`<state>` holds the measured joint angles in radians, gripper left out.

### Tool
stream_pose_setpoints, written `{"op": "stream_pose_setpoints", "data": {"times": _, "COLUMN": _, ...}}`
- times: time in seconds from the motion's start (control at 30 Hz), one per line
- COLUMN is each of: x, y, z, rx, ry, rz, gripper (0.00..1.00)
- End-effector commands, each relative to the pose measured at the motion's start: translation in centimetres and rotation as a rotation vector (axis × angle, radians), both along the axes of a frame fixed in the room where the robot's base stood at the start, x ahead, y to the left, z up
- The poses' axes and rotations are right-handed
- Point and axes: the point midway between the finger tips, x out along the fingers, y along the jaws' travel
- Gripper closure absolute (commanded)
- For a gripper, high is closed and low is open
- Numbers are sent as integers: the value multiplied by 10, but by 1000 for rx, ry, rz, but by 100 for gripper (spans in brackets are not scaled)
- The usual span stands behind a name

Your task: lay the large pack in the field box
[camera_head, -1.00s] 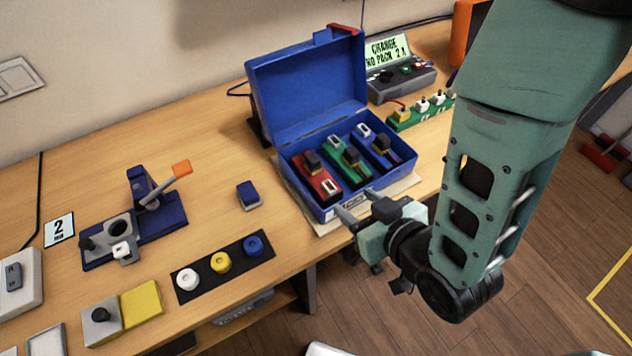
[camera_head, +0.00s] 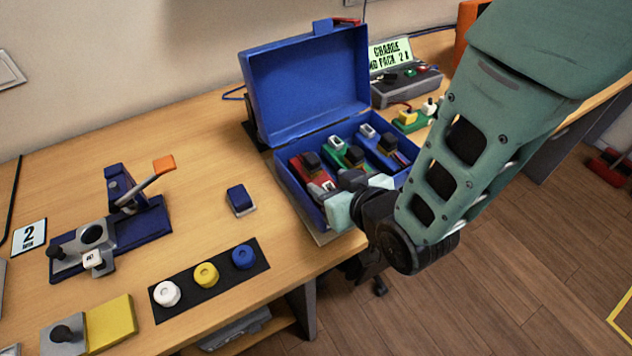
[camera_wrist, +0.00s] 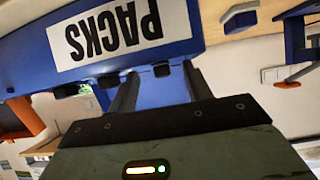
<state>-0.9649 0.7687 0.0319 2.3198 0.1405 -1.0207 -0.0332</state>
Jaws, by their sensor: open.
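An open blue box (camera_head: 311,205) stands at the bench's front edge, its lid raised at the back. I see no other box that could be the field box. Its front label reads PACKS and shows upside down in the wrist view (camera_wrist: 105,32). Inside lie a red pack (camera_head: 307,178), a green pack (camera_head: 334,150) and a blue pack (camera_head: 368,137), side by side, with dark tops. I cannot tell which is the large pack. My gripper (camera_wrist: 160,88) is open at the box's front, with nothing seen between its fingers. In the head view its fingertips are hard to make out.
A small blue block (camera_head: 240,199) lies left of the box. Further left are a lever fixture (camera_head: 120,232) and a black strip (camera_head: 222,270) with white, yellow and blue knobs. A grey charger (camera_head: 405,88) with a display stands behind right. The bench between is clear.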

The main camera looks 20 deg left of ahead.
Motion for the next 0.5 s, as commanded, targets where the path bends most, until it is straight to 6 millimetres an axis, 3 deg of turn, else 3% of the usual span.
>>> {"op": "stream_pose_setpoints", "data": {"times": 0.5, "x": 34, "y": 36, "z": -23, "rx": -1, "ry": 0, "rz": 1, "gripper": 50}}
